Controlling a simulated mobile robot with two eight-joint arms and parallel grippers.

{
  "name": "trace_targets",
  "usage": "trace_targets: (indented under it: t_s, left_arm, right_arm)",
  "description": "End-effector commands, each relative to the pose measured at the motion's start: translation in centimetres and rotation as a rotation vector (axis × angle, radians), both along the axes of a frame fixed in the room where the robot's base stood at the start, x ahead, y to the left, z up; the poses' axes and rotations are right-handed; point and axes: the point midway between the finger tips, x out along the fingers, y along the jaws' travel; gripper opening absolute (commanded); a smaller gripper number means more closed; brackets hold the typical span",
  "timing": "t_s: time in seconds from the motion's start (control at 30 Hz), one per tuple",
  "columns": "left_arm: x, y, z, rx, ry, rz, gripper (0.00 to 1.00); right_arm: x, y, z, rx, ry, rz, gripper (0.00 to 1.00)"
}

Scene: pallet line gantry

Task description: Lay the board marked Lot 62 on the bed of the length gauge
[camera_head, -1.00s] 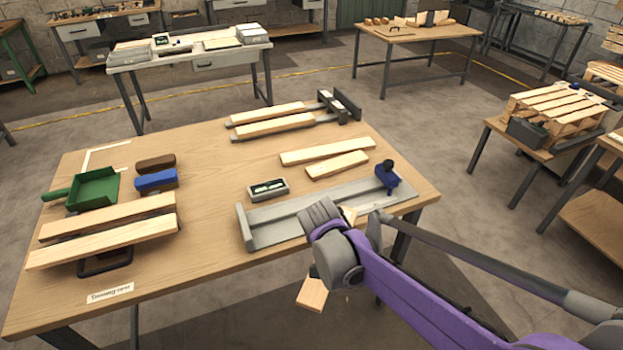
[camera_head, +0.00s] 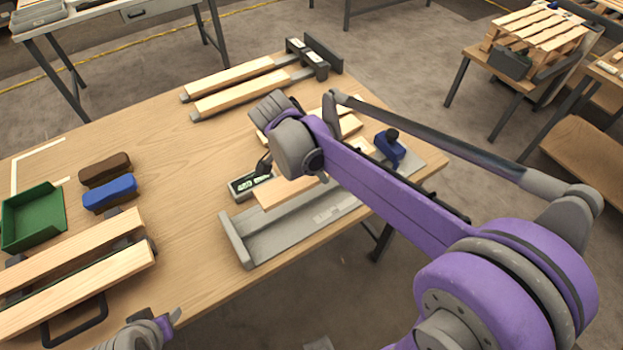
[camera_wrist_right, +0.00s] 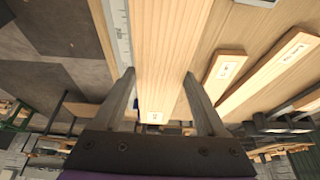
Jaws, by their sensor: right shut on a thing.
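My right gripper (camera_wrist_right: 163,95) is shut on a pale wooden board (camera_wrist_right: 170,45), one finger at each side. The board's small end label is too small to read. In the head view the held board (camera_head: 284,192) is over or along the back of the grey length gauge (camera_head: 290,232); I cannot tell whether it touches. My purple wrist hides the fingers and part of the board there. The gauge has a scale strip, an end stop at its left and a blue slider (camera_head: 391,148) at its right. My left gripper (camera_head: 160,328) is partly visible at the bottom edge; its jaws are unclear.
Other labelled boards (camera_wrist_right: 225,75) lie behind the gauge. Two boards rest on a grey rack (camera_head: 318,58) at the back. Brushes, a green tray (camera_head: 33,217) and two boards are at left. Mid-table is clear.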

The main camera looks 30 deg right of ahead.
Motion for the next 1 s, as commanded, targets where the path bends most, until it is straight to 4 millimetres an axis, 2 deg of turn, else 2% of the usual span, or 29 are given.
trace_targets:
  t_s: [0.03,0.1,0.27,0.47,0.87,0.9,1.0]
  left_arm:
    - [-0.1,0.0,-0.2,0.000,0.001,0.000,0.50]
    - [-0.1,0.0,-0.3,0.000,0.002,0.000,0.50]
    - [-0.1,0.0,-0.4,0.000,0.002,0.000,0.50]
    - [-0.2,0.0,-0.7,0.000,0.004,0.000,0.50]
    - [-0.3,0.0,-0.9,0.000,0.005,0.000,0.50]
    - [-0.3,0.0,-0.9,0.000,0.005,0.000,0.50]
    - [-0.3,0.0,-0.9,0.000,0.005,0.000,0.50]
  right_arm:
    - [0.0,0.0,-1.1,0.000,0.000,0.001,0.08]
    - [0.0,0.0,-2.1,0.000,0.000,0.001,0.08]
    - [0.1,0.0,-3.5,0.000,-0.001,0.001,0.08]
    - [0.1,0.0,-6.2,0.000,0.000,0.002,0.08]
    - [0.0,0.0,-6.8,0.000,0.000,0.002,0.08]
    - [0.0,0.0,-6.9,0.000,0.000,0.002,0.78]
    - [0.0,0.0,-6.8,0.000,-0.001,0.003,0.96]
